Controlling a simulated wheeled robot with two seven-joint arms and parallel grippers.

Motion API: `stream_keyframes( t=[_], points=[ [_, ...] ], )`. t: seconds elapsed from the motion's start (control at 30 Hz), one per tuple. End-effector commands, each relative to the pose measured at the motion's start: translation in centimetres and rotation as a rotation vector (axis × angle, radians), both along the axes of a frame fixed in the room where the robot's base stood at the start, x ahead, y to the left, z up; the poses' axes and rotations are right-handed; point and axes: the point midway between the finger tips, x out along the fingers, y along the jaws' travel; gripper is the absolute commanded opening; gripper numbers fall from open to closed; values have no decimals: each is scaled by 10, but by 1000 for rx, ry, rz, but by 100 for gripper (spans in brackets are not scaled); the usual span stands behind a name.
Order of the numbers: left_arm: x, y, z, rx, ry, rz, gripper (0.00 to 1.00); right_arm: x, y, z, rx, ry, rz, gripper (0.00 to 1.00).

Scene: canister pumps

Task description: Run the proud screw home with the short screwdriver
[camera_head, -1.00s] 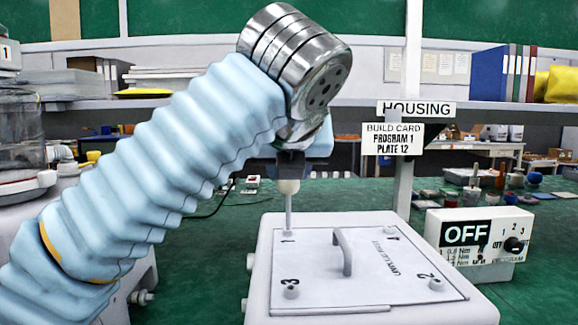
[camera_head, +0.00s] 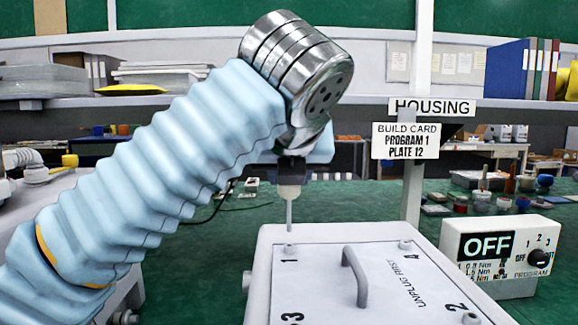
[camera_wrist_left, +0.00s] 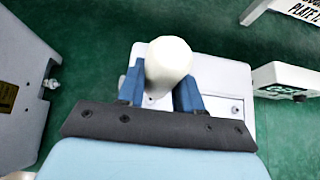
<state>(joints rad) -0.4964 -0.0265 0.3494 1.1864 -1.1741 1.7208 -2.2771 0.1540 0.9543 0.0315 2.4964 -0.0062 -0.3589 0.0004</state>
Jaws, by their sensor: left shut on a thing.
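My left gripper (camera_wrist_left: 161,84) is shut on the screwdriver, whose pale round handle (camera_wrist_left: 168,60) sits between the blue fingers in the left wrist view. In the head view the screwdriver (camera_head: 289,192) hangs upright below my left wrist, its thin shaft pointing down at the corner marked 1 of the white housing (camera_head: 262,270). The tip is at or just above the screw (camera_head: 289,248) there; I cannot tell whether they touch. Screws also show by 4 (camera_head: 405,245) and 2 (camera_head: 471,318). I cannot tell which screw stands proud. My right gripper is out of view.
A grey handle (camera_head: 356,275) rises from the plate's middle. A controller (camera_head: 500,250) reading OFF stands right of the housing. A post with a build card (camera_head: 405,141) stands behind. Small jars and parts lie at the back right.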

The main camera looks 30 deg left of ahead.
Motion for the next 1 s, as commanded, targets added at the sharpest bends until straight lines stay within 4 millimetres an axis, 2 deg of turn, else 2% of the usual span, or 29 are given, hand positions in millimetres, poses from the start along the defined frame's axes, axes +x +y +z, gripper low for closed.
stream_keyframes(
  t=[0.23, 0.33, 0.5, 0.6, 1.0],
  points=[
    [0, 0, -22, 1, -1, 1, 0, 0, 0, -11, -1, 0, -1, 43],
    [-1, 2, -24, 0, 0, -9, 0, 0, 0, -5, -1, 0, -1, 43],
    [-2, 3, -25, -4, -1, -249, 0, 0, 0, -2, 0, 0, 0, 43],
    [-1, 3, -26, -2, 2, -317, 0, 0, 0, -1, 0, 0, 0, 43],
    [-1, 2, -27, -1, 5, -352, 0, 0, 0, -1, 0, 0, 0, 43]
  ],
)
